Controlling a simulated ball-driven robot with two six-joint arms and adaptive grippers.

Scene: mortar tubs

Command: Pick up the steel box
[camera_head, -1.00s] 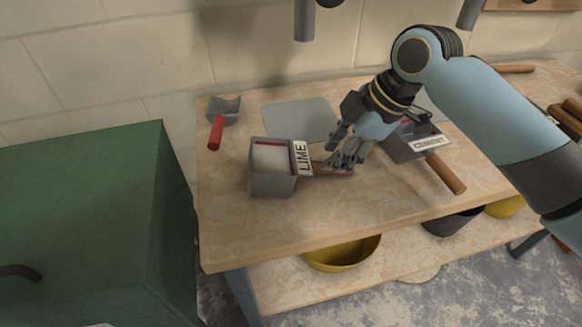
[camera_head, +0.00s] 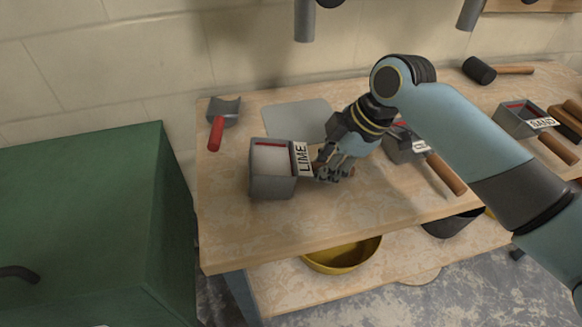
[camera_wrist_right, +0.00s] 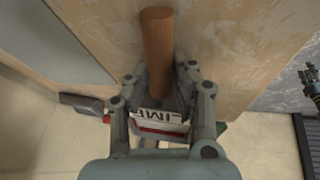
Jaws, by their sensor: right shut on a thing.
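The grey steel box (camera_head: 272,186) labelled LIME stands on the wooden bench, with pale contents and a red line inside. Its wooden handle points right and is mostly hidden by my right gripper (camera_head: 334,174) in the head view. My right gripper is shut on this handle, close to the LIME label. In the right wrist view the handle (camera_wrist_right: 157,45) runs between the two fingers, and the LIME label (camera_wrist_right: 158,116) shows behind them. The box appears to rest on the bench.
Similar boxes labelled CEMENT (camera_head: 402,150), partly hidden by my arm, and SAND (camera_head: 518,121) stand to the right. A red-handled scoop (camera_head: 216,134), a grey plate (camera_head: 296,117) and a mallet (camera_head: 480,70) lie behind. A green cabinet (camera_head: 80,220) stands left; a yellow bowl (camera_head: 342,262) is below.

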